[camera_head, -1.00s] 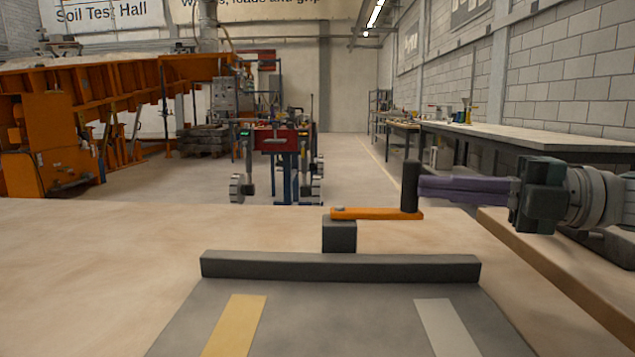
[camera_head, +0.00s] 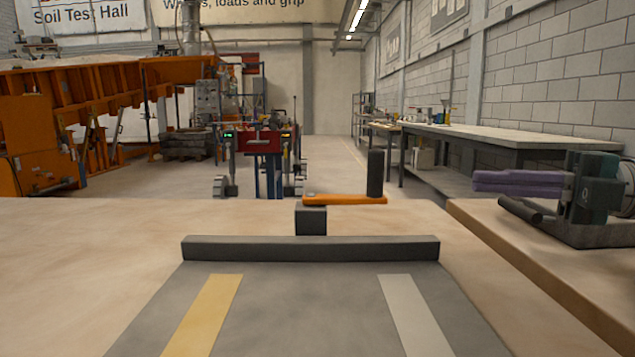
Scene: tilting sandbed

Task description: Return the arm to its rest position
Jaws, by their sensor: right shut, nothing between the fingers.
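My right gripper (camera_head: 476,182) has purple fingers pressed together and a dark green body, and it comes in from the right edge. It is empty and stands clear of the black upright handle (camera_head: 375,173), to the right of it. The handle stands on the right end of a flat orange crank arm (camera_head: 345,199), which sits on a dark block (camera_head: 311,220). My left gripper is not in the picture.
A dark bar (camera_head: 310,249) crosses the grey panel with a yellow strip (camera_head: 203,315) and a pale strip (camera_head: 414,312). A wooden ledge (camera_head: 530,260) lies below my gripper. A long workbench (camera_head: 500,139) and an orange test rig (camera_head: 80,110) stand farther back.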

